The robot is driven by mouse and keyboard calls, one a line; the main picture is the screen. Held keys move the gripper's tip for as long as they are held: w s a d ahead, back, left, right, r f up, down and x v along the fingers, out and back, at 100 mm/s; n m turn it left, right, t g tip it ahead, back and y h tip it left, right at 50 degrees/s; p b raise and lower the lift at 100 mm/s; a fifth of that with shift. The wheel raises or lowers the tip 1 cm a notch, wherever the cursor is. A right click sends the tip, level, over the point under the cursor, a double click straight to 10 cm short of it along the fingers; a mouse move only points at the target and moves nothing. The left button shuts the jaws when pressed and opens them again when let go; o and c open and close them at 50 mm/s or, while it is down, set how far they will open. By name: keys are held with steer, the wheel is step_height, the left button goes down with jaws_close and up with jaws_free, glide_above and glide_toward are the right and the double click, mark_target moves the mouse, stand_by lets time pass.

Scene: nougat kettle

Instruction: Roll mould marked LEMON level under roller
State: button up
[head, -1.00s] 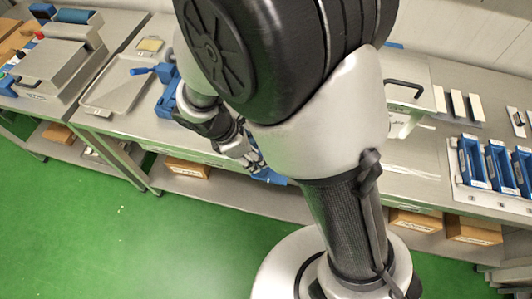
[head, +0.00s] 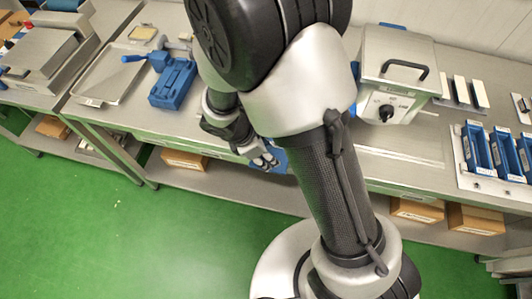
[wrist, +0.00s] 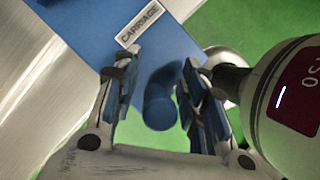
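In the wrist view, a blue block marked CARRIAGE (wrist: 158,40) has a round blue knob (wrist: 160,108) pointing down between my fingers. My gripper (wrist: 158,78) is open around the knob, with a gap on the left finger's side; I cannot tell whether the right finger touches it. In the head view my gripper (head: 266,160) is at the bench's front edge, with part of the blue carriage (head: 281,160) showing beside it. Blue moulds (head: 476,150) stand on a white board at the right; their markings are too small to read. A blue roller (head: 66,5) shows at upper left.
A steel kettle box (head: 398,62) with a black handle and dial stands right of my arm. A blue clamp-like fixture (head: 173,84) and a steel tray (head: 110,76) are left of it. Cardboard boxes (head: 418,209) lie on the lower shelf. The green floor (head: 190,240) in front is clear.

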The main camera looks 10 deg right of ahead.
jaws_close()
stand_by(0.5)
steer(key=shift+w+a+r+p, duration=0.1)
steer(key=shift+w+a+p, duration=0.1)
steer(key=shift+a+p, duration=0.3)
steer(key=shift+a, duration=0.15)
steer(key=shift+o, duration=0.6)
jaws_free()
steer(key=v, duration=1.1)
steer(key=shift+a+r, duration=0.25)
steer(key=shift+r, duration=0.1)
